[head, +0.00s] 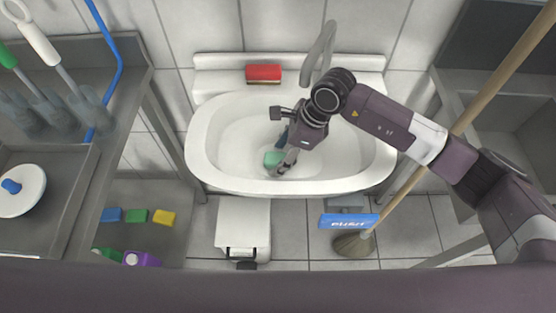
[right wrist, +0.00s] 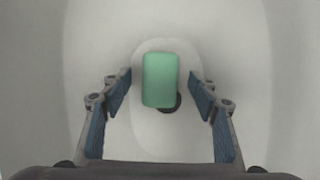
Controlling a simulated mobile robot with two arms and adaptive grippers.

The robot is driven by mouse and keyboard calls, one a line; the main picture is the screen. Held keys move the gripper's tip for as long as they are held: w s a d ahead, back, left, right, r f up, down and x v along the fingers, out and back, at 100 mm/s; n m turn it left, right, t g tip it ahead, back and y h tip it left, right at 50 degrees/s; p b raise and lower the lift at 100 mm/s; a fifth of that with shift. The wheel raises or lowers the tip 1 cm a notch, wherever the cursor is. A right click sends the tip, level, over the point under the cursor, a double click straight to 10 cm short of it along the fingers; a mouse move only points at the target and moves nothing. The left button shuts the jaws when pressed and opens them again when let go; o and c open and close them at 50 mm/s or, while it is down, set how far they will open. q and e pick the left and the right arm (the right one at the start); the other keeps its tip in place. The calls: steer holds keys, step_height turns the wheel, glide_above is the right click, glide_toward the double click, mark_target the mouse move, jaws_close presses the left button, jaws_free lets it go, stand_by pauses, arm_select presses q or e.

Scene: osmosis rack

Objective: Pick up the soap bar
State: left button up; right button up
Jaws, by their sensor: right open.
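The soap bar (right wrist: 160,80) is a green block with rounded edges, lying at the bottom of the white sink basin (head: 215,130) beside or partly over the dark drain hole (right wrist: 173,103). In the head view the soap (head: 273,158) shows at the left of my right gripper (head: 279,153), which hides part of the basin. In the right wrist view my right gripper (right wrist: 160,82) is open, with its blue-padded fingers on either side of the soap and a gap on both sides. My left gripper is not in view.
A faucet (head: 318,52) rises at the back of the sink near my right arm. A red sponge (head: 263,73) lies on the ledge. A wooden-handled broom (head: 475,105) leans at the right. A counter (head: 60,195) stands at the left, and a white bin (head: 243,222) below the sink.

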steer(key=c, duration=1.3)
steer(key=shift+d+r, duration=0.1)
